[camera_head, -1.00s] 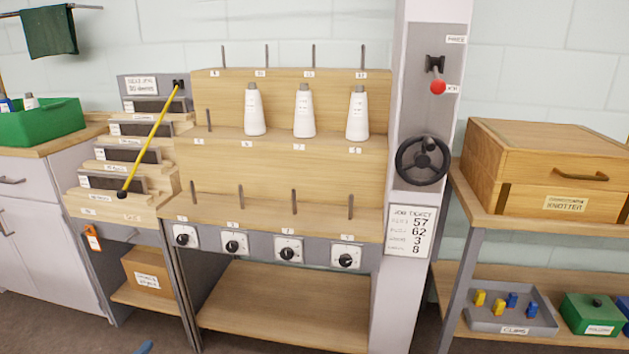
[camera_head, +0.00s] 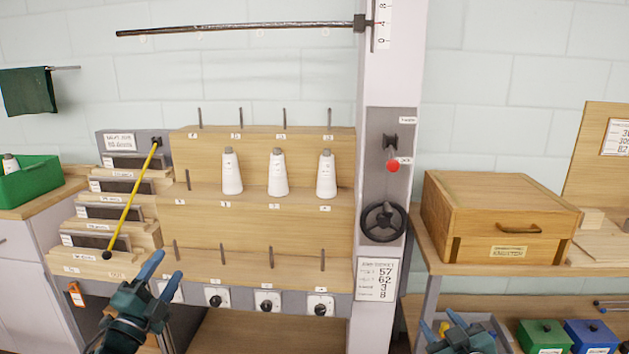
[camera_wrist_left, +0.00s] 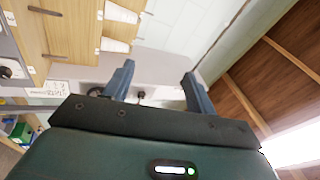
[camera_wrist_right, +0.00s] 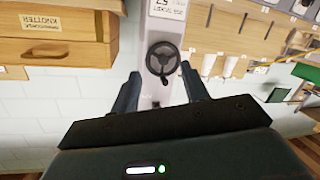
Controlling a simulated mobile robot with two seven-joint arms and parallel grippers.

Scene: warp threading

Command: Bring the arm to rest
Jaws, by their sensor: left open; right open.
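My left gripper (camera_head: 160,275) is at the lower left in the head view, in front of the rack's lower shelf, with its blue fingers apart and nothing between them. It also shows open in the left wrist view (camera_wrist_left: 158,85). My right gripper (camera_head: 459,325) is at the bottom edge of the head view, in front of the right-hand shelf, only partly in view. In the right wrist view (camera_wrist_right: 160,90) its fingers are apart and empty; the black handwheel (camera_wrist_right: 162,58) appears between them in the background, and I cannot tell the distance.
Three white cones (camera_head: 277,173) stand on the wooden rack (camera_head: 265,225). A post (camera_head: 377,90) carries a red-knobbed lever (camera_head: 393,165) and a handwheel (camera_head: 383,222). A knotter box (camera_head: 500,217) sits at right. A yellow rod (camera_head: 132,200) leans across steps at left.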

